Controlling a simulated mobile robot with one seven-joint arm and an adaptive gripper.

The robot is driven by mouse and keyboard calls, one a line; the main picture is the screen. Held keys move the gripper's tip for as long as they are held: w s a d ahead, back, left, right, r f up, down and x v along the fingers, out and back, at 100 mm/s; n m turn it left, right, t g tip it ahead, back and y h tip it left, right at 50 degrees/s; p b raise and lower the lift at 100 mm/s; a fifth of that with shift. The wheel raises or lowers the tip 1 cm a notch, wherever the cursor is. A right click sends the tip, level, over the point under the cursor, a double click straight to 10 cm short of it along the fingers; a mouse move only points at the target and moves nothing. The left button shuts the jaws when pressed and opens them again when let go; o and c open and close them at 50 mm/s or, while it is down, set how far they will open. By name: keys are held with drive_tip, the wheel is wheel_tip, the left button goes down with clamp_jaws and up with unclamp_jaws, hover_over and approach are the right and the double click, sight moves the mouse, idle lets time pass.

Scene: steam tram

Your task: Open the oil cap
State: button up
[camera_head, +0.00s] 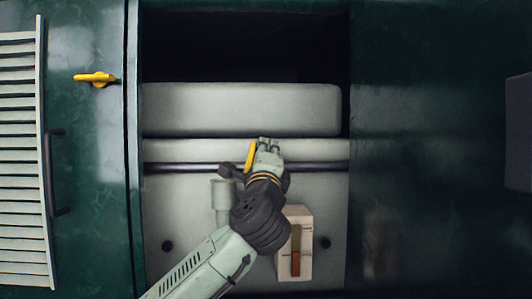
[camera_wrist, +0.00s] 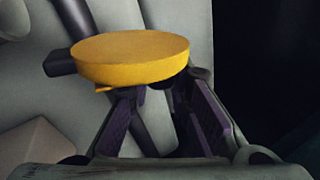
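The oil cap (camera_wrist: 130,57) is a yellow disc, seen nearly edge-on in the wrist view. In the head view the oil cap (camera_head: 249,157) shows as a thin yellow edge just left of my gripper (camera_head: 268,143). In the wrist view my gripper (camera_wrist: 165,88) has its two purple-padded fingers apart, with a gap between them. The cap lies across the fingertips and hides the left tip. I cannot tell whether the fingers touch it. What lies under the cap is mostly hidden.
A dark horizontal bar (camera_head: 320,166) runs across the pale panel behind my gripper. A light box with a coloured strip (camera_head: 295,245) is below right. A yellow handle (camera_head: 95,78) is on the green door at left. A dark recess (camera_head: 245,45) lies above.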

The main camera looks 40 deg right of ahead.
drive_tip(key=o, duration=0.4)
drive_tip(key=shift+s+a+f, duration=0.1)
drive_tip(key=shift+s+a, duration=0.05)
drive_tip(key=shift+s, duration=0.05)
drive_tip(key=s+a, duration=0.2)
drive_tip(key=s, duration=0.1)
drive_tip(key=s+a, duration=0.6)
drive_tip(key=shift+s+a+f, duration=0.1)
drive_tip(key=shift+s, duration=0.25)
